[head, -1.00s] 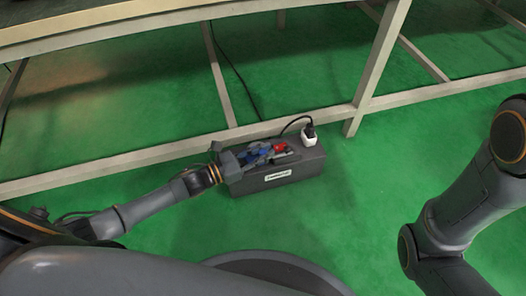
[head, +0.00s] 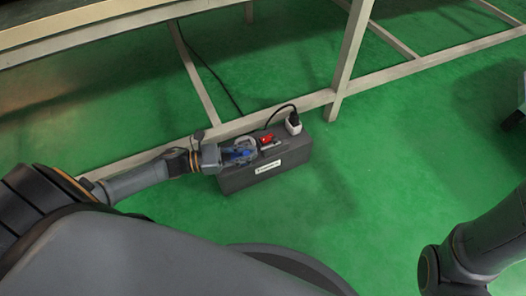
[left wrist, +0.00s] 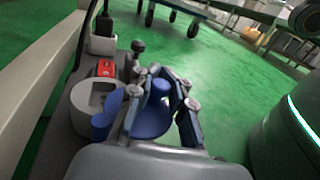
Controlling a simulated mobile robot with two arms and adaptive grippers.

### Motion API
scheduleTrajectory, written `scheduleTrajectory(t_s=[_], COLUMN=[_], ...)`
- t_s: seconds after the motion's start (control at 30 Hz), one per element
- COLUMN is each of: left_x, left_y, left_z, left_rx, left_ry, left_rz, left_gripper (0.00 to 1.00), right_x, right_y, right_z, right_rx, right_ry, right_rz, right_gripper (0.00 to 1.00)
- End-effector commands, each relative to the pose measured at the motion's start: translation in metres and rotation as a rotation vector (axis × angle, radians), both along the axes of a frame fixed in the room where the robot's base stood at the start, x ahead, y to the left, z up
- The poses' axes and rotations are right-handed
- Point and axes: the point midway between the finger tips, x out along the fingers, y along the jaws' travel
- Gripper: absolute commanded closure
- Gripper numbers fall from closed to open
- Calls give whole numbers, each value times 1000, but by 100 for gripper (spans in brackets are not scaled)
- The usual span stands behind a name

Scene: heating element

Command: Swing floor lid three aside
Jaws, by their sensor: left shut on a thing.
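A dark grey floor socket box (head: 285,165) stands on the green floor, with a red switch (head: 267,140) and a white plug piece (head: 293,124) on top. My left gripper (head: 240,151) is at the box's left part. In the left wrist view its fingers (left wrist: 158,98) are shut around a blue knob-like part of a blue lid (left wrist: 150,124). Another blue lid piece (left wrist: 101,127) sits beside a round grey socket (left wrist: 93,96), left of the fingers. No numbers on the lids are readable. My right gripper is out of view.
A pale table frame leg (head: 348,65) and low rail (head: 225,128) stand just behind the box. A black cable (head: 278,111) runs from the plug. Open green floor (head: 400,165) lies to the right. A wheeled cart (left wrist: 180,12) shows in the left wrist view.

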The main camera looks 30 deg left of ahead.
Motion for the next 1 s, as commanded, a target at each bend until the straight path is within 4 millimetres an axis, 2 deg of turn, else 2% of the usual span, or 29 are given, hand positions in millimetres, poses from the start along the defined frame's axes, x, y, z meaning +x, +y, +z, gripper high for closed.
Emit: scheduleTrajectory(t_s=[0.03,0.1,0.63,0.67,0.77,1.0], left_x=[2,1,0,0,-1,-2], left_y=[10,12,13,13,13,9], left_z=[-3,-2,0,0,0,0], left_rx=[12,13,12,12,11,6], left_ry=[0,1,1,1,1,0], left_rz=[4,-12,-33,-33,-35,-42], left_gripper=[100,100,100,79,59,59], right_x=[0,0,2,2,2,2], right_y=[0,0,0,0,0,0], right_z=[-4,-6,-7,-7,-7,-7], right_rx=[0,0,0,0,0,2], right_ry=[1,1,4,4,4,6], right_rz=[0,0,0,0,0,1], right_gripper=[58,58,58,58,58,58])
